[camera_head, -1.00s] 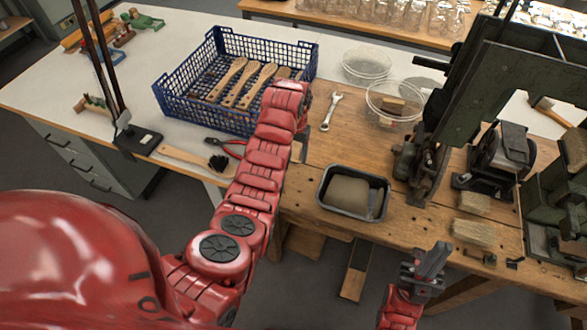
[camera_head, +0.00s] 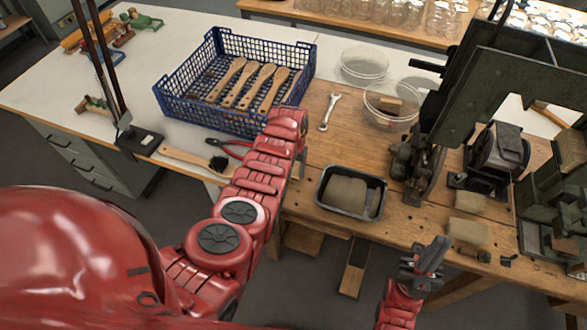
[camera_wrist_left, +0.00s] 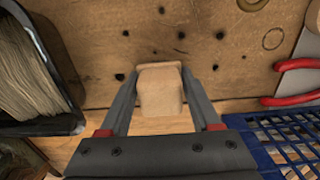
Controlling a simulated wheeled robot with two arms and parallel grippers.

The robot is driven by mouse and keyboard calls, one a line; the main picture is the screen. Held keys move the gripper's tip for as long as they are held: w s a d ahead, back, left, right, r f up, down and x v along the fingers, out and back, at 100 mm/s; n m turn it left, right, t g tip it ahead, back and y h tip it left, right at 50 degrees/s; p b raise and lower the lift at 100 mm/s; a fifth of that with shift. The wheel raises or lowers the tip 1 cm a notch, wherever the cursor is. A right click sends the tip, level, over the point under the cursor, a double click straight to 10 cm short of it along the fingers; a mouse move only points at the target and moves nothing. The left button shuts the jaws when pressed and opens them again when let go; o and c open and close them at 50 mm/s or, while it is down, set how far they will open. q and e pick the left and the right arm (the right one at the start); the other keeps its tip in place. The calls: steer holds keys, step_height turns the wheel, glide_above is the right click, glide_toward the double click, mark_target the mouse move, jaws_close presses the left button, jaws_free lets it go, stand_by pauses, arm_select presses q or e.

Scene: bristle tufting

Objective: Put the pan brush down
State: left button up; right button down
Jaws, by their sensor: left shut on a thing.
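My left gripper (camera_wrist_left: 158,108) is shut on a light wooden block-like piece (camera_wrist_left: 160,90), which I take to be the pan brush. Its rounded wooden end sits between the two fingers; any bristles are hidden. In the head view the left gripper (camera_head: 302,163) is mostly behind my red arm, over the bench's left part, and the held piece cannot be made out there. I cannot tell whether it touches the bench. My right gripper (camera_head: 430,258) is at the bench's front edge with nothing seen in it; its finger gap is unclear.
A blue crate (camera_head: 190,112) holds several wooden handles. A black-bristled brush (camera_head: 195,159) and red pliers (camera_head: 232,147) lie in front of it. A black tray (camera_head: 325,197) of fibre, a wrench (camera_head: 329,112) and clear dishes (camera_head: 364,64) are on the bench, with machines at right.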

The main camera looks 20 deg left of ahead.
arm_select(q)
steer(key=shift+f, duration=0.15)
steer(key=o, duration=1.5)
steer(key=shift+c, duration=0.2)
steer(key=shift+r, duration=0.3)
